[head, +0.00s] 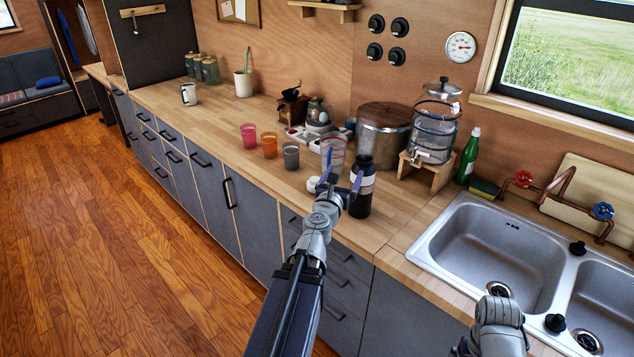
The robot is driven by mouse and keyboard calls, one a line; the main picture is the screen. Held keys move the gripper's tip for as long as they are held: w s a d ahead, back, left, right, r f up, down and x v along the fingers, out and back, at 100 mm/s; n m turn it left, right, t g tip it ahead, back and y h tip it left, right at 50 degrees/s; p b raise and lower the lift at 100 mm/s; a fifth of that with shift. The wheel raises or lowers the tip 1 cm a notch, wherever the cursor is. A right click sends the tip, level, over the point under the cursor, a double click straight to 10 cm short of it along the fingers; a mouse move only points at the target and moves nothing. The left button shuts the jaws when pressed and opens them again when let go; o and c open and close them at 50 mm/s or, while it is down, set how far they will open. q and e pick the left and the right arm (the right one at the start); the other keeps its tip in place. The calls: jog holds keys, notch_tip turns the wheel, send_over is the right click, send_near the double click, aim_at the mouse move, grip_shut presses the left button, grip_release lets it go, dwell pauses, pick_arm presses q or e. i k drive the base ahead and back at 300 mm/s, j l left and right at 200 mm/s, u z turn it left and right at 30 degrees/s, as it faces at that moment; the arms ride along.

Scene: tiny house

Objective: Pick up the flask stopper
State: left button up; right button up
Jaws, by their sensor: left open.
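A black flask (361,196) with a light band stands upright on the wooden counter, just right of my left gripper. A small white round piece (312,184), which may be the flask stopper, lies on the counter just left of the gripper; part of it is hidden. My left gripper (343,172) is open, with bluish fingers spread apart, and nothing shows held between them. It overlaps the flask's left side in the picture; I cannot tell whether they touch. Part of my right arm shows at the bottom right, but its jaws do not show.
A clear cup (333,150) stands behind the left gripper. Pink (249,136), orange (269,146) and grey (291,155) cups stand to its left. A large pot (383,135) and a water dispenser (433,130) stand behind. A sink (490,245) is at right. The counter's front left is clear.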

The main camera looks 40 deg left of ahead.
aim_at(312, 182)
jog(key=u, duration=1.25)
